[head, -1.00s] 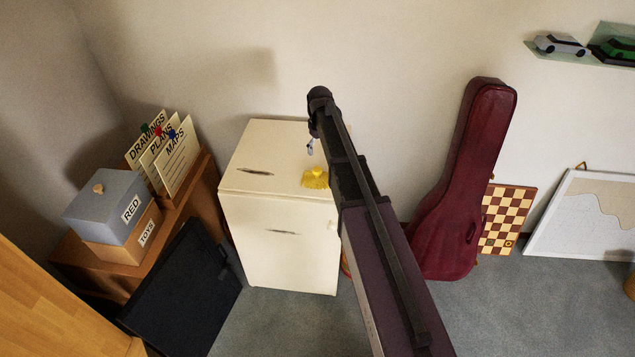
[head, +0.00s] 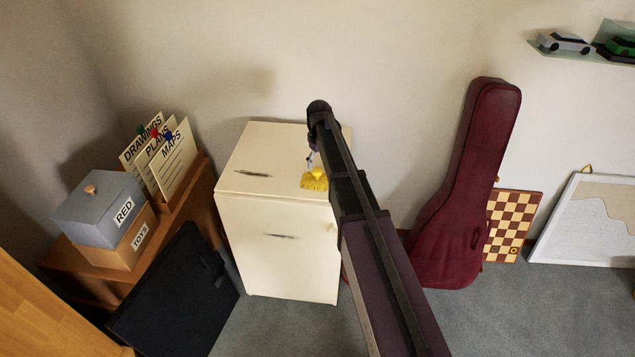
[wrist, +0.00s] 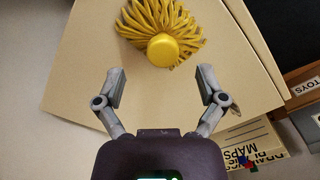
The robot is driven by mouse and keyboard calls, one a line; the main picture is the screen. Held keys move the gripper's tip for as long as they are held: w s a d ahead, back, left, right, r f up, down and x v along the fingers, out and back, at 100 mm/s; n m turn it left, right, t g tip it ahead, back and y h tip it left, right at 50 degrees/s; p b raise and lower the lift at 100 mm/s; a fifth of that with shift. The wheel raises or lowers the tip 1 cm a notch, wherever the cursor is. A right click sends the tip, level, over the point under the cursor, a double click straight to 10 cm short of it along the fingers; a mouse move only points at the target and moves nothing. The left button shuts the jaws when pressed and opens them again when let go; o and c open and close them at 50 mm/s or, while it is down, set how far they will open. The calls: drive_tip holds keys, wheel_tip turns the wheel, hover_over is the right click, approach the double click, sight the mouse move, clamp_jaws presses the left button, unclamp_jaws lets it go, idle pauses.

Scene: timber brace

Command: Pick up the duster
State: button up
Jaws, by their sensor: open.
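The duster (head: 315,181) is yellow, with a round cap and many soft strands. It lies on top of a cream cabinet (head: 262,160), near its front right edge. In the wrist view the duster (wrist: 165,42) is at the top middle, its cap facing the camera and its strands spread away from me. My gripper (wrist: 161,84) is open and empty, and the duster lies just beyond its fingertips, between their lines. In the head view my gripper (head: 311,160) shows as a small grey part above the duster, mostly hidden by my arm.
A wooden shelf unit (head: 84,271) with a grey box (head: 98,212) and upright cards (head: 168,160) stands left. A black panel (head: 178,292) leans in front of it. A red instrument case (head: 467,200) and a chessboard (head: 513,225) stand right. The cabinet top left of the duster is mostly clear.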

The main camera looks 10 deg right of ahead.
sight(317, 170)
idle(0.3)
drive_tip(key=f+b, duration=0.2)
drive_tip(key=f, duration=0.1)
drive_tip(key=shift+w+a+b, duration=0.15)
drive_tip(key=shift+a+b, duration=0.1)
drive_tip(key=shift+b, duration=0.15)
drive_tip(key=shift+f+b, duration=1.1)
drive_tip(key=shift+b, duration=0.1)
drive_tip(key=shift+c, duration=0.2)
clamp_jaws()
